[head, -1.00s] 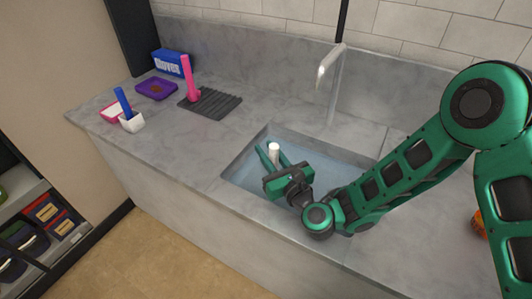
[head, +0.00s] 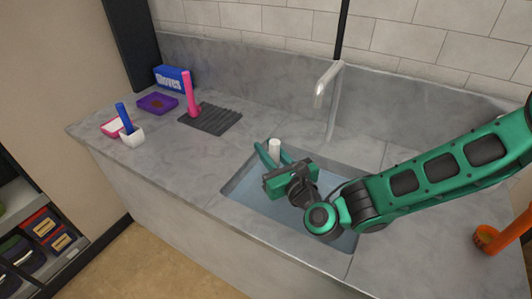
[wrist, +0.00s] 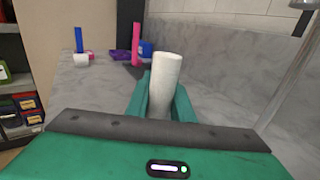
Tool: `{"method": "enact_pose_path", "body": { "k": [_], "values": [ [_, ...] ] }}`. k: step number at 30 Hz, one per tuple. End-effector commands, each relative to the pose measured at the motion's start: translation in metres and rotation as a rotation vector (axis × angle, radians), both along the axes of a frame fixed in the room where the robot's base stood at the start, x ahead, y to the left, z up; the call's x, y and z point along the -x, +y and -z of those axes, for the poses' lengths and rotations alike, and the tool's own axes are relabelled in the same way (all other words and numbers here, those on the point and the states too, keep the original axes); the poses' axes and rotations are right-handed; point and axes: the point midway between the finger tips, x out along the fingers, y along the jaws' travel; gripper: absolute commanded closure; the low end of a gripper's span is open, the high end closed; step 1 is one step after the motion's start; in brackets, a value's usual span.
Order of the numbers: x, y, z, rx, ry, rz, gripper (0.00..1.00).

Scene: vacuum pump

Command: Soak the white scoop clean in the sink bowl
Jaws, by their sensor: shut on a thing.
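The white scoop (head: 274,148) is held in my gripper (head: 271,157), its pale handle standing upright between the green fingers. In the wrist view the handle (wrist: 165,82) rises between both fingers (wrist: 160,108). The scoop's lower end is hidden behind the gripper body in both views. The sink bowl (head: 236,186) is a sunken basin in the grey counter with bluish water in it. My gripper is over the bowl's left half. I cannot tell whether the scoop touches the water.
A metal faucet (head: 328,90) stands behind the bowl. On the left counter are a ribbed dark mat (head: 216,121), a pink scoop (head: 188,92), a purple tray (head: 153,106), a blue gloves box (head: 173,77) and a white cup (head: 131,138) with a blue handle. An orange item (head: 505,236) is at right.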

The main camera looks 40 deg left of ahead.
Motion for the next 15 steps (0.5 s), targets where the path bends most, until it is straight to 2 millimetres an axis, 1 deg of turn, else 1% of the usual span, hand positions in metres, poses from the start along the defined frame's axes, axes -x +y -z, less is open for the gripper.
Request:
{"method": "enact_pose_path", "body": {
  "k": [15],
  "values": [
    [0.000, 0.001, -0.036, -0.001, -0.002, -0.001, 1.00]
  ]
}}
